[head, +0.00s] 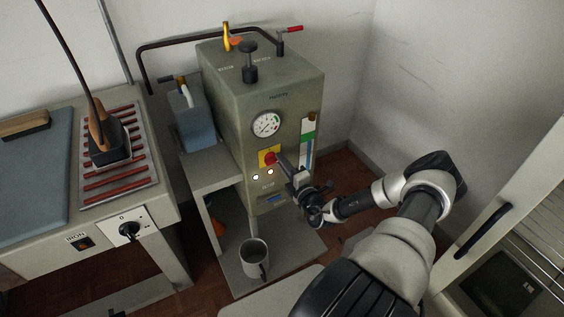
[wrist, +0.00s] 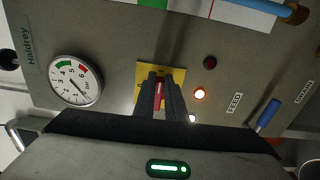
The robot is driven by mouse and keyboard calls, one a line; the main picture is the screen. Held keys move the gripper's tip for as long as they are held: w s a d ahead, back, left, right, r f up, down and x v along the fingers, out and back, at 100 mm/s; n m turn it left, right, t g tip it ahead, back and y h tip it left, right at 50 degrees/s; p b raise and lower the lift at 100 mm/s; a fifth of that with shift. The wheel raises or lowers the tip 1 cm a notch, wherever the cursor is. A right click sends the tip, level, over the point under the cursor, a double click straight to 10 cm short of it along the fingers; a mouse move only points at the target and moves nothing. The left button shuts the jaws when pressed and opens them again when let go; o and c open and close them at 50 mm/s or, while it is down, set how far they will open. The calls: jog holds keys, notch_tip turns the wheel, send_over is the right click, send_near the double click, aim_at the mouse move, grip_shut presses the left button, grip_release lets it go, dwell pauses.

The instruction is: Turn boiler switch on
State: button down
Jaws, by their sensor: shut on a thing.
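The boiler (head: 255,100) is a grey-green upright cabinet in the middle of the head view. Its red switch (head: 269,158) sits on a yellow plate (head: 263,151) below the round gauge (head: 266,124). My gripper (head: 279,161) reaches the switch from the right. In the wrist view, my gripper's dark fingers (wrist: 161,92) are shut on the red switch (wrist: 159,88), one on each side, in front of the yellow plate (wrist: 178,74). The fingers hide much of the switch. An orange lamp (wrist: 199,94) and a white lamp (wrist: 192,118) are lit beside it; a red lamp (wrist: 210,62) looks dark.
A sight glass (head: 308,140) stands right of the gauge. The blue-handled feed lever (wrist: 268,113) is near the lamps. A metal mug (head: 254,258) stands on the low shelf. An ironing table with an iron (head: 106,145) is at left. A white wall is behind.

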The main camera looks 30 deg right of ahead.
jog(key=shift+f, duration=0.1)
dwell(0.4)
jog(key=c, duration=1.8)
grip_release()
jog(key=s+p, duration=0.2)
jog(key=s, duration=1.5)
jog(key=shift+s+d, duration=0.25)
